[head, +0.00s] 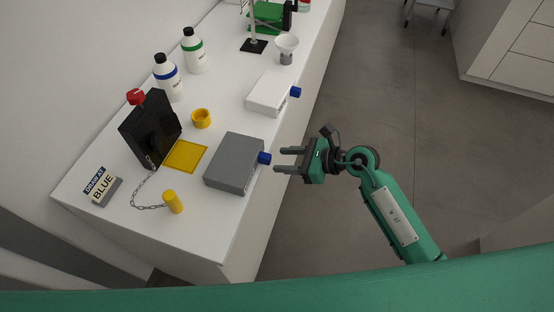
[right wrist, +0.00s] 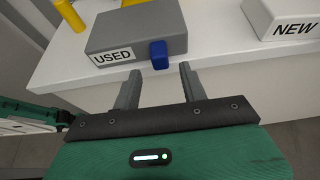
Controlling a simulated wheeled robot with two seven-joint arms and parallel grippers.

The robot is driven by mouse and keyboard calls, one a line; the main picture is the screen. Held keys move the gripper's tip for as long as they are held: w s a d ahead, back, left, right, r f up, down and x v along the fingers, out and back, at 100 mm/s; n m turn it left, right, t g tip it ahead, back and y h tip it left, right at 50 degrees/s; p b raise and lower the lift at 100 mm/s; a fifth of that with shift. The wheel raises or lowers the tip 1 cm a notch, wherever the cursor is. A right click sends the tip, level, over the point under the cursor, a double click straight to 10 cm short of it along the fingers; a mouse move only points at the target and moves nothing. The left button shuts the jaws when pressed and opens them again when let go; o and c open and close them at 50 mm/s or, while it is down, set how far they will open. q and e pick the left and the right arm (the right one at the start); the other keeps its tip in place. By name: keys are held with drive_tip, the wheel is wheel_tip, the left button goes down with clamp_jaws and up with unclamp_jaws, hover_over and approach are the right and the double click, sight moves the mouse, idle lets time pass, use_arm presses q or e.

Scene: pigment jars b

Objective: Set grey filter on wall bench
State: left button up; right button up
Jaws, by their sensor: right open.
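The grey filter (head: 234,163) is a flat box with a blue knob (head: 264,158) on its right end, lying on the white wall bench (head: 222,225) near the bench's edge. In the right wrist view the grey filter (right wrist: 136,30) carries a label reading USED, and its blue knob (right wrist: 159,54) faces my gripper. My right gripper (head: 277,160) is open and empty, just off the bench edge, its fingers pointing at the blue knob. In the right wrist view the fingertips (right wrist: 159,70) lie either side of the knob's line, apparently short of it. My left gripper is not seen.
A white box (head: 267,93), labelled NEW in the right wrist view (right wrist: 285,18), lies farther back.

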drive_tip(key=b+v, duration=0.2)
drive_tip(key=v, duration=0.6)
drive_tip(key=shift+d, duration=0.3)
drive_tip(key=shift+s+r, duration=0.1)
